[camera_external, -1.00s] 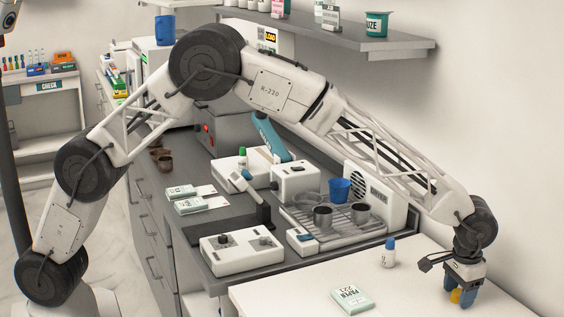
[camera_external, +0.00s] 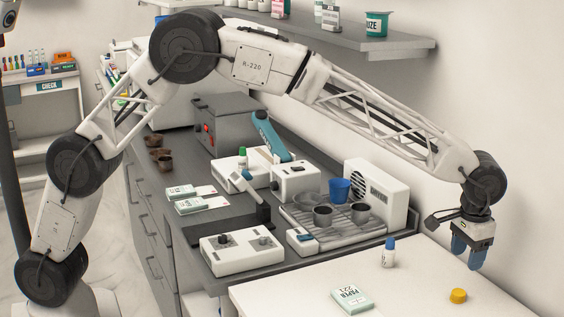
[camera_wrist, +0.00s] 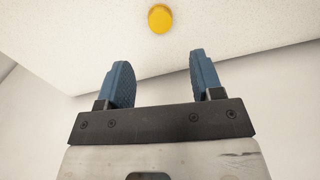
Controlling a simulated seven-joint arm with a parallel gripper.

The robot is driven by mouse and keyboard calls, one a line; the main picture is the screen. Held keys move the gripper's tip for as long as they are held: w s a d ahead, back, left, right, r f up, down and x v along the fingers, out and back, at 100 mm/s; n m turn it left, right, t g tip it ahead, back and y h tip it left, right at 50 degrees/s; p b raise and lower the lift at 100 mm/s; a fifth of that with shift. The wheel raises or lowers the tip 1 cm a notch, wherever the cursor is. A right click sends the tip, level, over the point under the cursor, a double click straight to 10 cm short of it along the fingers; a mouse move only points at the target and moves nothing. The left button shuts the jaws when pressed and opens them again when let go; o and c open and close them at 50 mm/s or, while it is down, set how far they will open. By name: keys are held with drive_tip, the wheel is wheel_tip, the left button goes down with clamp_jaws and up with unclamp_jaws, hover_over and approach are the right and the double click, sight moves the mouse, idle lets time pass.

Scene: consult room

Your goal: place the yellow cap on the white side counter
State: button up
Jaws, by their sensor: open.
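The yellow cap (camera_external: 458,296) lies on the white side counter (camera_external: 410,290), near its right part in the outside view. My gripper (camera_external: 467,256) hangs above the counter, higher than the cap and a little behind it, apart from it. Its blue fingers are open with nothing between them. In the wrist view the cap (camera_wrist: 160,18) sits on the pale counter top (camera_wrist: 240,25), beyond the spread fingertips of my gripper (camera_wrist: 158,75).
A small white bottle with a blue lid (camera_external: 388,252) stands on the counter left of my gripper. A labelled box (camera_external: 352,298) lies nearer the front. The dark bench (camera_external: 215,240) with a cup rack adjoins on the left. A wall rises behind the counter.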

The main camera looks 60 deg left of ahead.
drive_tip(key=shift+r, duration=1.05)
drive_tip(key=s+a+r, duration=0.5)
drive_tip(key=s+a, duration=0.2)
drive_tip(key=a, duration=0.3)
drive_tip(key=s+a+r+t, duration=0.1)
drive_tip(key=s+a+r, duration=0.45)
drive_tip(key=a, duration=0.45)
drive_tip(key=s+a+r, duration=0.5)
drive_tip(key=s+a, duration=0.3)
drive_tip(key=a, duration=0.2)
drive_tip(key=s+a+n+t, duration=0.1)
drive_tip(key=s+a, duration=0.5)
drive_tip(key=s, duration=0.3)
drive_tip(key=s+a, duration=0.7)
drive_tip(key=s, duration=0.2)
drive_tip(key=s+a+f, duration=0.2)
drive_tip(key=s+f, duration=0.1)
drive_tip(key=s, duration=0.5)
drive_tip(key=s+a+f, duration=0.3)
drive_tip(key=s, duration=0.5)
drive_tip(key=shift+s+a+f+n+t, duration=0.25)
drive_tip(key=shift+a+f+n+t, duration=0.05)
